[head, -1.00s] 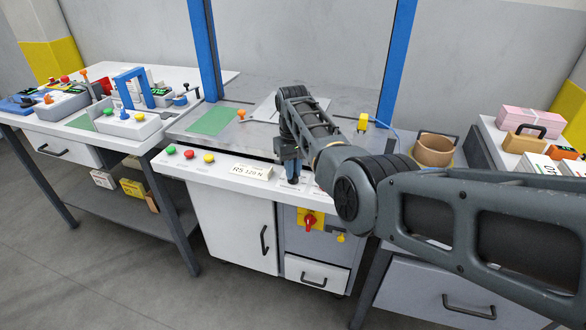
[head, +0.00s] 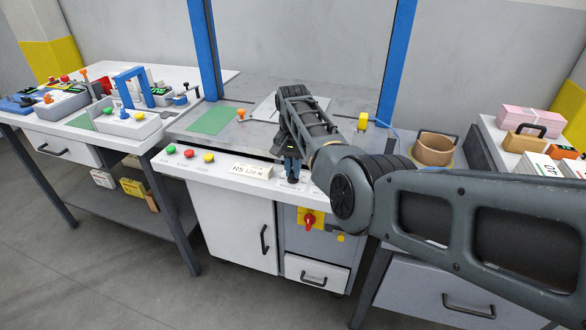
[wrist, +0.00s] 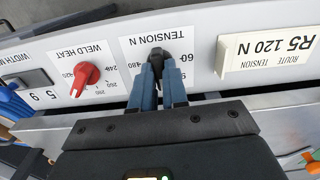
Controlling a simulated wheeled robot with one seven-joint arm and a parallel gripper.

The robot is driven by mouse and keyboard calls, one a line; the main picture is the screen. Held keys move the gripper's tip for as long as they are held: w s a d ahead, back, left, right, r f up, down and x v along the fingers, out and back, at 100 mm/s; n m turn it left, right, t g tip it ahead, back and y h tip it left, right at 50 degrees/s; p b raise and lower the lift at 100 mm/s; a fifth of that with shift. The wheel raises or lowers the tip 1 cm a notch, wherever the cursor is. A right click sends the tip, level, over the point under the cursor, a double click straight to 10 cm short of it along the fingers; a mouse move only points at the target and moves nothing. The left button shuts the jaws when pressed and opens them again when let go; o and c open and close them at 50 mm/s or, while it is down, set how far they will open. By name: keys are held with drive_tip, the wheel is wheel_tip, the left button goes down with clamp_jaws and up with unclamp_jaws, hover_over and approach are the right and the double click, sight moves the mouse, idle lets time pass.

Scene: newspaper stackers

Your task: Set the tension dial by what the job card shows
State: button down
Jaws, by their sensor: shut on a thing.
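The job card (wrist: 267,50) is a cream plate that reads R5 120 N, route tension. It also shows on the machine's front panel in the head view (head: 250,171). The tension dial (wrist: 158,56) is a black knob on a white plate marked TENSION N. My gripper (wrist: 159,78) is shut on this knob, a blue finger on each side. In the head view my gripper (head: 292,178) reaches down to the panel, right of the card.
Green, red and yellow buttons (head: 189,153) are left of the card. A red switch on yellow (head: 310,219) is below the panel.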

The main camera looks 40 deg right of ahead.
idle(0.4)
drive_tip(key=c, duration=1.1)
unclamp_jaws()
drive_tip(key=shift+c, duration=0.2)
drive_tip(key=shift+r, duration=3.9)
